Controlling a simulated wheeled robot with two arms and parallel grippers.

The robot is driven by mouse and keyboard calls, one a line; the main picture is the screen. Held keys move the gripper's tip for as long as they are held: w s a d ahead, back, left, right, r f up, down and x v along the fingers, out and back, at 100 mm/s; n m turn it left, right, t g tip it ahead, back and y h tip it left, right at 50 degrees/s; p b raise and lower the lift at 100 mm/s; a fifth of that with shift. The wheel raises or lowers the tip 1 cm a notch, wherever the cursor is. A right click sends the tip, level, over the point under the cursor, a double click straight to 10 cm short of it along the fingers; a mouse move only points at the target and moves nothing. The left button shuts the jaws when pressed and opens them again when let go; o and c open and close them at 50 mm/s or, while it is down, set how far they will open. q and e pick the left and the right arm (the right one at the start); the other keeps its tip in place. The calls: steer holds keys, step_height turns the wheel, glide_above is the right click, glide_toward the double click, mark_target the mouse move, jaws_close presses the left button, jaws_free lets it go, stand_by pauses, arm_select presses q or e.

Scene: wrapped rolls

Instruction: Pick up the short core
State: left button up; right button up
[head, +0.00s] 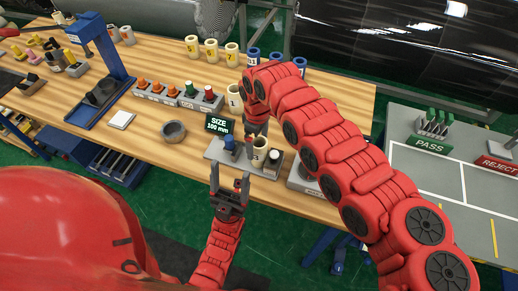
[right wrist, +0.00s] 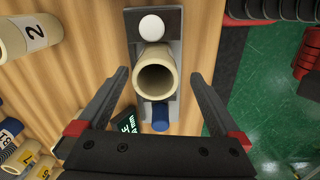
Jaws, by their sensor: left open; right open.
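A cream hollow core (head: 260,155) stands on a grey gauge plate (head: 216,154) near the table's front edge. In the right wrist view the core (right wrist: 155,50) shows its open end, between the spread fingers of my right gripper (right wrist: 158,77). The gripper is open, with a gap on both sides of the core. In the head view my right arm partly hides that gripper. My left gripper (head: 230,178) is open and empty, in front of the table edge, to the left of the core.
Another cream core (head: 234,98) stands behind. A grey bowl (head: 173,131) is left. PASS (head: 431,145) and REJECT (head: 499,164) areas lie right.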

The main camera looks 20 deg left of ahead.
steer(key=f, duration=0.2)
steer(key=f+p, duration=0.1)
steer(key=shift+w+d+f+p, duration=0.2)
steer(key=shift+f+p, duration=0.1)
steer(key=shift+f, duration=0.35)
jaws_close()
steer(key=shift+r, duration=0.15)
